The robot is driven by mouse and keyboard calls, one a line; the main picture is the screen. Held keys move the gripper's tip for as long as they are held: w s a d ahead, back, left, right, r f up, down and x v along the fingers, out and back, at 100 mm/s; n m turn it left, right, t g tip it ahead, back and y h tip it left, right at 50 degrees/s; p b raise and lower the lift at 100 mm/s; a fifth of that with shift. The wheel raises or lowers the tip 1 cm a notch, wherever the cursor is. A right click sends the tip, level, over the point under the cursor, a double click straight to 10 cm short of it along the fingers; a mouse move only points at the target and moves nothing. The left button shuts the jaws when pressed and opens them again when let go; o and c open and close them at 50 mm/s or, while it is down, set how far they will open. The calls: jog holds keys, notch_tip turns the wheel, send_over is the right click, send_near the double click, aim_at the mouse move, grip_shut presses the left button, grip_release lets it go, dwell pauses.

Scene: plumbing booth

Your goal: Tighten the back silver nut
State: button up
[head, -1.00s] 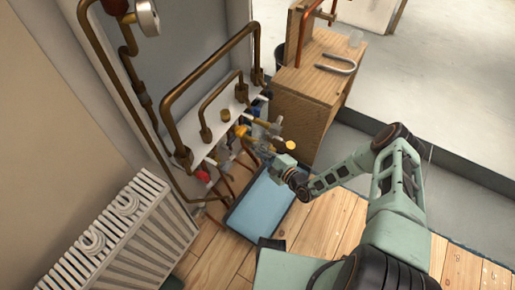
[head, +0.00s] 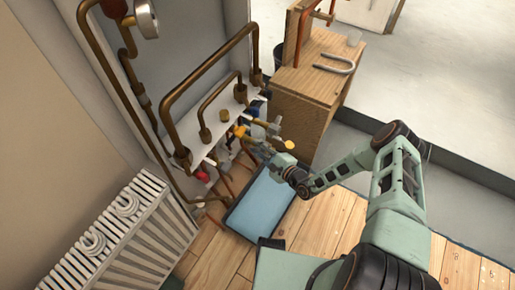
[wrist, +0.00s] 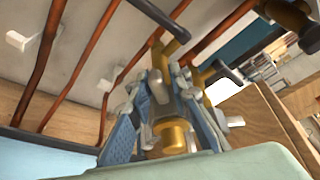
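In the wrist view, my gripper (wrist: 170,80) has its blue-grey fingers on either side of a brass and silver fitting. A brass end (wrist: 173,134) of the fitting points toward the camera between the fingers. A silver part (wrist: 160,90), which may be the nut, sits close between the fingertips. I cannot tell whether both fingers press on it. In the head view, my gripper (head: 268,149) reaches in among the valves below the white manifold board (head: 215,135). The nut itself is hidden there by the gripper and valves.
A yellow-ended valve (head: 289,145) is close beside my gripper. A blue tray (head: 262,200) lies below. A wooden cabinet (head: 308,92) with a U-shaped pipe (head: 335,65) stands to the right, and a white radiator (head: 120,235) at left. Copper pipes (wrist: 90,70) run behind the fitting.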

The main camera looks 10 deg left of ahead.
jog(key=shift+s, duration=0.1)
jog(key=v, duration=1.2)
